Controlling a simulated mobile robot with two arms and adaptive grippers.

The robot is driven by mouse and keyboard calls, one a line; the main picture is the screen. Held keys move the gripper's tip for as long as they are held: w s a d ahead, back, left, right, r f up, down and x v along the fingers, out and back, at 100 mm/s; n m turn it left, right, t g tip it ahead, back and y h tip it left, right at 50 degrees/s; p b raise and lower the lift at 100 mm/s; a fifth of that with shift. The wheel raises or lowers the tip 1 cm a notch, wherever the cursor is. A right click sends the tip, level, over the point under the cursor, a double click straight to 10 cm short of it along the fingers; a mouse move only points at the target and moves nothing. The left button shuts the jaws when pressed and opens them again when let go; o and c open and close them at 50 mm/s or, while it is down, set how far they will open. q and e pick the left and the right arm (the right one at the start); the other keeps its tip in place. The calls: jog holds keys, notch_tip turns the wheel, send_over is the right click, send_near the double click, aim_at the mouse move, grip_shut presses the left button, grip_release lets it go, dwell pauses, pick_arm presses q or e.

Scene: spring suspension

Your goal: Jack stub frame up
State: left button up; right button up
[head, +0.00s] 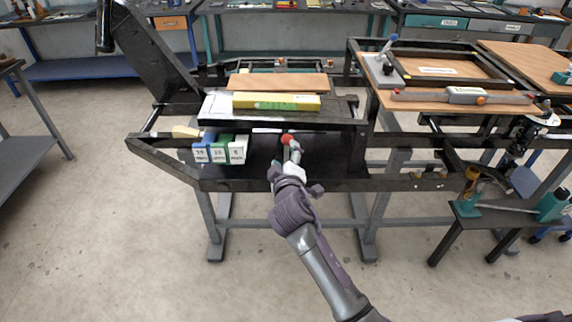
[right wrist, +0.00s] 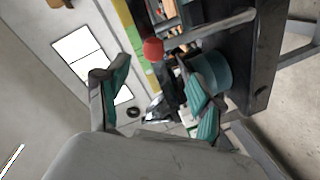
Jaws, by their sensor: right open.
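A dark metal frame (head: 240,185) stands on grey legs in the middle of the head view. I cannot tell which part is the stub frame or pick out the jack for sure. A red round knob (head: 287,139) shows at the frame's front opening. My right gripper (head: 292,152) reaches in from below, right at this knob. In the right wrist view, the red knob (right wrist: 153,49) appears just beyond and between the two open teal-padded fingertips (right wrist: 152,68). I see no grip on it. A teal cylinder (right wrist: 212,72) lies behind the right finger. My left gripper is out of view.
White-labelled blocks (head: 219,151) sit left of the gripper. A yellow-green box (head: 277,102) lies on the frame above. A torque wrench-like tool (head: 462,96) lies on the wooden board at right. A small dark table (head: 490,215) stands front right. The floor in front is clear.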

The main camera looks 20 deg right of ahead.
jog(key=v, duration=0.4)
jog(key=shift+f, duration=0.1)
jog(key=s+f+g+y, duration=0.1)
jog(key=s+f+g, duration=0.15)
jog(key=f, duration=0.95)
jog(key=s+f+g+y, duration=0.1)
jog(key=s+f+g, duration=0.15)
jog(key=f, duration=0.95)
jog(key=s+f+g+y, duration=0.1)
jog(key=s+f+g, duration=0.2)
jog(key=s+f, duration=1)
jog(key=s+d+f+m+g, duration=0.1)
jog(key=s+d+f+g, duration=0.1)
jog(key=s+f, duration=0.4)
jog(key=s+d+f+m+g, duration=0.2)
jog(key=s+f, duration=0.5)
jog(key=s, duration=1)
jog(key=s+d+f+m+g, duration=0.2)
jog(key=s+f, duration=0.5)
jog(key=s, duration=0.4)
jog(key=shift+s+d+f+g+y, duration=0.2)
jog(key=shift+d+g+y, duration=0.15)
jog(key=shift+d, duration=0.35)
